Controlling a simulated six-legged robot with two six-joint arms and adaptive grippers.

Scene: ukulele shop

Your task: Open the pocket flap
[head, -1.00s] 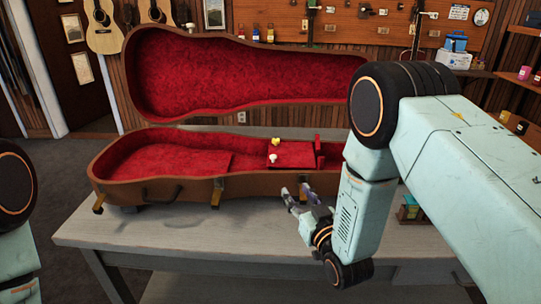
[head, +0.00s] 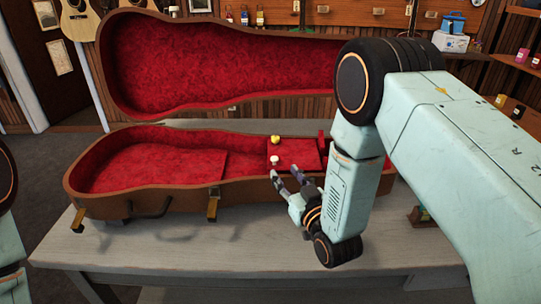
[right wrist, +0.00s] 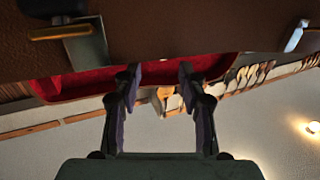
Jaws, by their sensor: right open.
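An open brown instrument case (head: 150,205) with red plush lining lies on the table. The red pocket flap (head: 300,150) lies flat and closed inside its right part. A small white knob (head: 274,159) is at the flap's front left, and a small yellow object (head: 275,140) is behind it. My right gripper (head: 286,174) is open and empty at the case's front wall, just in front of the flap, its fingers pointing up and left. In the right wrist view its fingers (right wrist: 159,70) are spread below the case wall (right wrist: 170,25). My left gripper is out of view.
The raised case lid (head: 220,65) stands behind. Latches (head: 213,208) and a handle (head: 150,207) stick out from the front wall. The grey table (head: 150,255) is clear in front.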

